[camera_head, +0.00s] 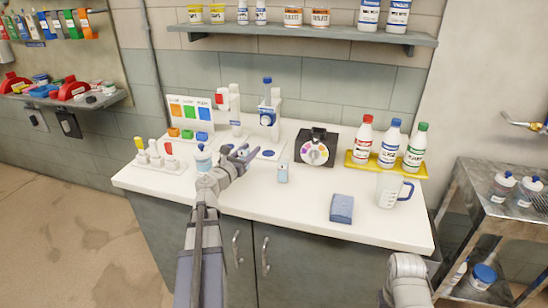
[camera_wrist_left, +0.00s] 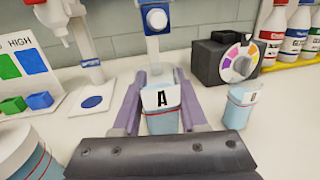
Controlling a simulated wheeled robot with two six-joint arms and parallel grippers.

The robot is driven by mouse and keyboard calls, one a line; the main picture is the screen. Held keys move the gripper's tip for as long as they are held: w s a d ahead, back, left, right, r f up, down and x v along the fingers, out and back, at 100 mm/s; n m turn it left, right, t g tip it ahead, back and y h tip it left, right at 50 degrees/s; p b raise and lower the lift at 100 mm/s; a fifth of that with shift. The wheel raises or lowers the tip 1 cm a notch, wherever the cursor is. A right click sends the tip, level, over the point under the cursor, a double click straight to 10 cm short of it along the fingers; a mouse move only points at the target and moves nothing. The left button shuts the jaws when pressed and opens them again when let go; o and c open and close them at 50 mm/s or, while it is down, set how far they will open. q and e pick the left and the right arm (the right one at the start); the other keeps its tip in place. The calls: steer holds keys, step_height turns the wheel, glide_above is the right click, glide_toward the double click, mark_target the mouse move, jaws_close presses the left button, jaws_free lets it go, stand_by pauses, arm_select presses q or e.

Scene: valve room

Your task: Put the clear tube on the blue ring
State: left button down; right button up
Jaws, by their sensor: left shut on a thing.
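My left gripper (camera_head: 240,153) reaches over the white counter, in front of the two white stands. In the left wrist view its purple fingers (camera_wrist_left: 162,92) are shut on a clear tube (camera_wrist_left: 164,120) with a pale blue lower part and a label "A". The tube looks upright; its bottom is hidden by the gripper. A flat blue round (camera_head: 268,153), likely the blue ring, lies on the base of the blue-knobbed stand (camera_head: 268,116), just right of the gripper. Another blue round (camera_wrist_left: 92,101) lies under the left stand. My right gripper is out of view.
A similar tube "B" (camera_head: 282,173) stands right of the gripper, near a black dial box (camera_head: 315,149). A blue-and-white cup (camera_head: 203,156) and a rack (camera_head: 160,160) are left. Bottles, a jug (camera_head: 392,190) and a blue sponge (camera_head: 342,208) stand right.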

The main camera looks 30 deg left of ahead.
arm_select(q)
steer(key=shift+s+a+f, duration=0.2)
steer(key=shift+s+f, duration=0.1)
steer(key=shift+s, duration=0.05)
steer(key=w, duration=1.2)
steer(key=w+a, duration=0.1)
steer(key=w, duration=0.5)
steer(key=shift+f+b, duration=1.7)
steer(key=shift+b, duration=0.05)
steer(key=shift+f, duration=0.15)
steer(key=shift+c, duration=2.2)
jaws_free()
steer(key=shift+s+r, duration=0.15)
steer(key=shift+r, duration=0.1)
steer(key=s, duration=1.1)
steer(key=shift+s+d, duration=0.35)
